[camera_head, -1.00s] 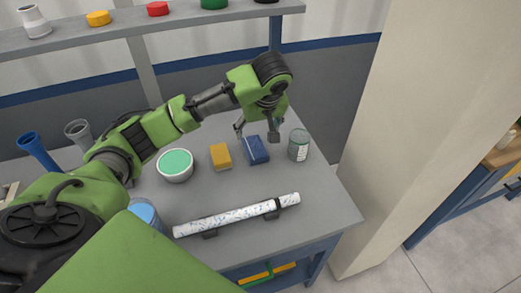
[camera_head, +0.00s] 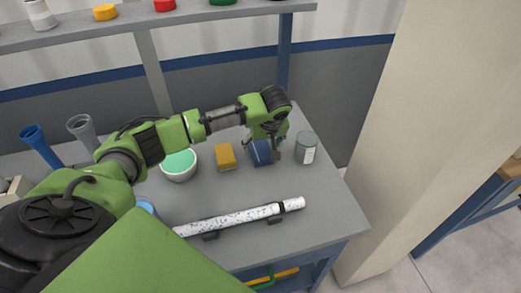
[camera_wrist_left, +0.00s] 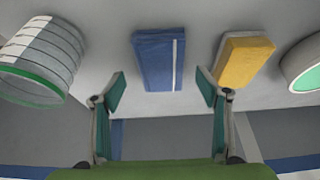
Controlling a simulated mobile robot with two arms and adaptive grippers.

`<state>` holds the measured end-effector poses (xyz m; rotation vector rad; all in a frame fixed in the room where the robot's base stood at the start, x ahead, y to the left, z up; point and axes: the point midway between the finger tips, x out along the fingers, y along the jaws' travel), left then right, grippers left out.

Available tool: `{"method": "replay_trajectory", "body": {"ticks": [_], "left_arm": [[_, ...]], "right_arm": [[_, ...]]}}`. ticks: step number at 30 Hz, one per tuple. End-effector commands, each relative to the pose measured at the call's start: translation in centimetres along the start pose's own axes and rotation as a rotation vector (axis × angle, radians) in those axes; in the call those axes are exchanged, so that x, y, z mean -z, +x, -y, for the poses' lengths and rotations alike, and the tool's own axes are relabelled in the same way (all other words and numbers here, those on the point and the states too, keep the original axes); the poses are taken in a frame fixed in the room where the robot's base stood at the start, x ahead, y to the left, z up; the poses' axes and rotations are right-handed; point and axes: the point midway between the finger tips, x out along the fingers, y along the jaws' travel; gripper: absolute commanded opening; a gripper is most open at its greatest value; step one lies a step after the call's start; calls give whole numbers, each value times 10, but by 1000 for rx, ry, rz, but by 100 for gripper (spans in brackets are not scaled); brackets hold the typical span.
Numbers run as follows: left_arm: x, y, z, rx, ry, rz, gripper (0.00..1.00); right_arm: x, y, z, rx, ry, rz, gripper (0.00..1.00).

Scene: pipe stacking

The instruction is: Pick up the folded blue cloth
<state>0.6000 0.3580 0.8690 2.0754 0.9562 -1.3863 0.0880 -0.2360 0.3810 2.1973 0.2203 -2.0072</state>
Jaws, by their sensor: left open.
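The folded blue cloth (camera_head: 261,153) lies on the grey table in the head view, partly hidden by my gripper. In the left wrist view the cloth (camera_wrist_left: 158,60) is a blue block with a white stripe, centred ahead of the fingers. My left gripper (camera_head: 262,150) is just above the cloth in the head view. In the left wrist view my left gripper (camera_wrist_left: 160,93) is open, with nothing between its fingers, one finger toward each side of the cloth. My right gripper is not in view.
A green-filled bowl (camera_head: 178,164) is further left. A speckled white pipe (camera_head: 240,217) rests on supports in front. A shelf (camera_head: 200,17) runs behind.

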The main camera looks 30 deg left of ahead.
Motion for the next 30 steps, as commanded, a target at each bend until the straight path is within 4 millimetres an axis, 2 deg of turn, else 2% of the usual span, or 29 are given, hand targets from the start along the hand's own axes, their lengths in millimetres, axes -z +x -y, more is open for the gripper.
{"method": "replay_trajectory", "body": {"ticks": [3, 7, 15, 16, 20, 21, 30], "left_arm": [[5, 17, 3, 4, -2, 0, 68], [3, 33, 2, 2, -1, 0, 68], [3, 38, 2, 0, 0, 0, 68], [3, 38, 2, 0, 0, 0, 65], [3, 37, 2, 0, 0, 0, 32], [3, 37, 2, 0, 0, 0, 27], [3, 37, 2, 1, 0, -1, 26]], "right_arm": [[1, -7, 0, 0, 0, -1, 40], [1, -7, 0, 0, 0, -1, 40], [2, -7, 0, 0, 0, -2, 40], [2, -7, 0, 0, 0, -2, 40], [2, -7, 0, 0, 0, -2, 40], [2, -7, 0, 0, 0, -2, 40], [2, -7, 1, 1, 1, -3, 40]]}}
